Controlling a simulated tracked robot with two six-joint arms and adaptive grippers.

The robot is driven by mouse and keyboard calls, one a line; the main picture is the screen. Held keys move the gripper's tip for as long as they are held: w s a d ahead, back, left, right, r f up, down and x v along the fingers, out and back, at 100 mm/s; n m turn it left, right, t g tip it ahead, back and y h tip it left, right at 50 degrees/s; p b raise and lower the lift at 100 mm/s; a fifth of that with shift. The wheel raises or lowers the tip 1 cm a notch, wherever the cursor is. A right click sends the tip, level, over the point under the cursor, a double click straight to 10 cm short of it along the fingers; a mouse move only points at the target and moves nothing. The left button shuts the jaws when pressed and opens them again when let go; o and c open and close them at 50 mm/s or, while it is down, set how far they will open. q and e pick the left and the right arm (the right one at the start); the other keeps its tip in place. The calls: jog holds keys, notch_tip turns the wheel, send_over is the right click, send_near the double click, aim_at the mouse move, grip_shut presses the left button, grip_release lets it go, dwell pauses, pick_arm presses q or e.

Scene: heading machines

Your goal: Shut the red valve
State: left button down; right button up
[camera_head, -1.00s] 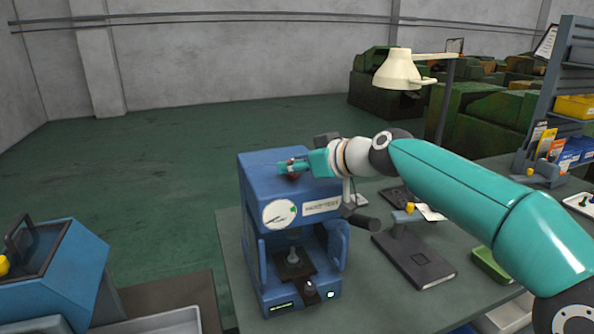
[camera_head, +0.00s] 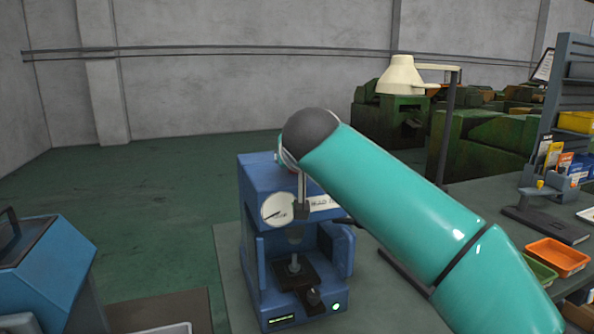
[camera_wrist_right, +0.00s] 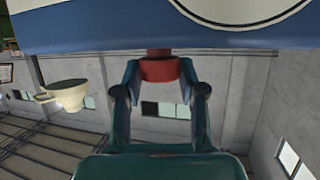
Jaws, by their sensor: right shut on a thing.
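The red valve (camera_wrist_right: 159,69) is a short red knob on a stem against the blue tester (camera_wrist_right: 100,40), seen in the right wrist view. My right gripper (camera_wrist_right: 159,76) has its two fingers on either side of the knob and is shut on it. In the head view the blue tester (camera_head: 256,180) stands on the bench, with a round white dial (camera_head: 277,210) on its front. My teal right arm covers the top of the tester there and hides the valve and most of the gripper. My left gripper is in no view.
A blue machine (camera_head: 45,262) stands at the left. An orange tray (camera_head: 557,257) and a green tray (camera_head: 540,273) lie on the bench at the right. A cream lamp (camera_head: 400,76) stands behind. A rack with yellow bins (camera_head: 575,122) is at the far right.

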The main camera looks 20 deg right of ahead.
jog(key=m+h, duration=0.1)
jog(key=m+g+h+p, duration=0.1)
jog(key=h, duration=0.1)
jog(key=shift+w+a+r+m, duration=0.1)
jog(key=shift+a+r+m, duration=0.05)
jog(key=shift+a+m, duration=0.2)
jog(key=m+g+h+p, duration=0.1)
jog(key=m+h+p, duration=0.1)
jog(key=shift+g+p, duration=0.3)
jog(key=shift+p, duration=0.1)
jog(key=shift+f+m+g+h+p, duration=0.2)
jog(key=shift+m+g+h+p, duration=0.45)
jog(key=shift+m+h, duration=0.2)
jog(key=shift+f, duration=0.1)
jog(key=o, duration=1.2)
jog(key=shift+w, duration=0.1)
jog(key=shift+c, duration=0.2)
